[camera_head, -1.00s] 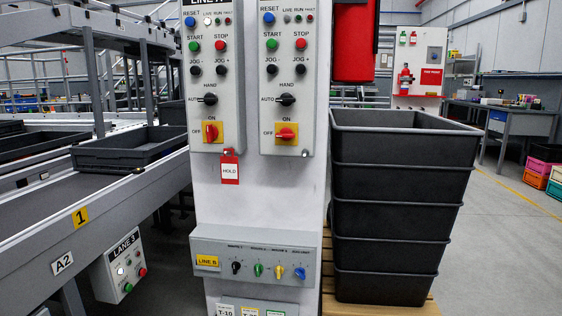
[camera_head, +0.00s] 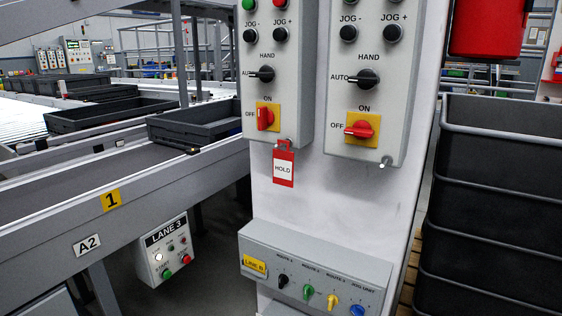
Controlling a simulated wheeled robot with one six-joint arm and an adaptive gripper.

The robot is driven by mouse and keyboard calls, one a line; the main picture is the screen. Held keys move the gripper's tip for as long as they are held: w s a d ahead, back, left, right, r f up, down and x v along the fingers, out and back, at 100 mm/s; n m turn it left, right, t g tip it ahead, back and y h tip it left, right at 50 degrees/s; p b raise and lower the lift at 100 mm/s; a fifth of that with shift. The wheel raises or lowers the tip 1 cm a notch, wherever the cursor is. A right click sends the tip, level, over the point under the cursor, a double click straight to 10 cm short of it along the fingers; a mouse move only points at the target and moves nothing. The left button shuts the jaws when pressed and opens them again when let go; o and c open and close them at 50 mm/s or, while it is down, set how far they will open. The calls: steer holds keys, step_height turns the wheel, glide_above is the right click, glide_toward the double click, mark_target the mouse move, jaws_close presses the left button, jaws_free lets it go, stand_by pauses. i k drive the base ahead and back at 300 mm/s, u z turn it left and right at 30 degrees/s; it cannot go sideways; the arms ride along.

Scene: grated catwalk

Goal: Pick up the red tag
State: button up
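The red tag (camera_head: 283,166) with a white HOLD label hangs below the left control panel (camera_head: 274,90). Its top reaches a small fitting at the panel's lower edge, and it hangs in front of the white column face. A red rotary switch (camera_head: 265,117) on a yellow plate sits just above it. My gripper does not show in this view.
A second control panel (camera_head: 368,90) is to the right of the tag. A grey box with coloured knobs (camera_head: 312,279) juts out below. Stacked black bins (camera_head: 495,200) stand at right. A conveyor (camera_head: 120,185) and a LANE 3 box (camera_head: 168,249) are at left.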

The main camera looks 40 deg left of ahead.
mark_target(283, 160)
steer(key=u, duration=0.8)
steer(key=i, duration=0.85)
steer(key=u, duration=0.9)
